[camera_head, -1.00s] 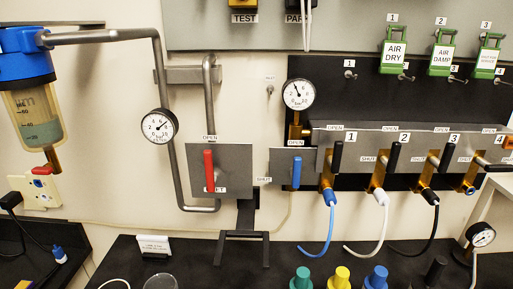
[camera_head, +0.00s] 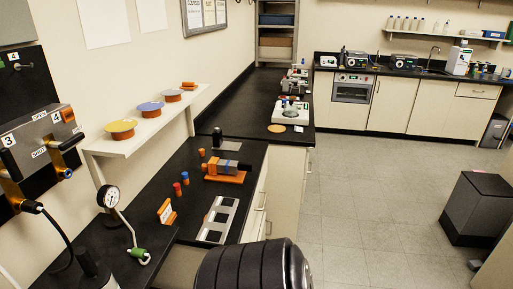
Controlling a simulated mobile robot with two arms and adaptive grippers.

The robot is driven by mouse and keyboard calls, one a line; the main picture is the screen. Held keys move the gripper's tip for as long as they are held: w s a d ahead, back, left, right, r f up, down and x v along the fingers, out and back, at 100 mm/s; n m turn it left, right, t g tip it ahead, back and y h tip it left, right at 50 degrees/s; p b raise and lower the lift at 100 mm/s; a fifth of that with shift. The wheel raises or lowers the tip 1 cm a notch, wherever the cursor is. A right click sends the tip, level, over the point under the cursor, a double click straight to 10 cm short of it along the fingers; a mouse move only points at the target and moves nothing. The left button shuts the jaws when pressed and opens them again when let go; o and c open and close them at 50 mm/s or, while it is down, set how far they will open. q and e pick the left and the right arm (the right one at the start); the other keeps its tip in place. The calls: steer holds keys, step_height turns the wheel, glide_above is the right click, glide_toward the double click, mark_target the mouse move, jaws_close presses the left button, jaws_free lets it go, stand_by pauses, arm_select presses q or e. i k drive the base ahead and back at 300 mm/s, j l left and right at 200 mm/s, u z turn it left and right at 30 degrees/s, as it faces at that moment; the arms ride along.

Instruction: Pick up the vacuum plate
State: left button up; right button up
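I cannot tell for sure which thing is the vacuum plate. Three round discs with coloured tops rest on a white wall shelf: a yellow one (camera_head: 121,128), a blue one (camera_head: 150,106) and a small reddish one (camera_head: 173,96). A flat tan disc (camera_head: 276,128) lies on the bench farther back. Neither of my grippers shows in the view.
An orange-based device (camera_head: 227,171) and small red and blue pieces stand on the near bench (camera_head: 185,205). A gauge (camera_head: 108,196) and valve block (camera_head: 40,140) are at left. A dark ribbed rounded body (camera_head: 255,268) fills the bottom middle. Floor (camera_head: 355,210) is open at right, with a dark bin (camera_head: 480,208).

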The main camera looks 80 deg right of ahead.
mark_target(216, 227)
steer(key=z, duration=2.35)
steer(key=i+l+u, duration=0.15)
steer(key=l, duration=0.3)
steer(key=i+l+u, duration=0.2)
steer(key=l, duration=0.25)
steer(key=l+u, duration=0.15)
steer(key=l, duration=0.3)
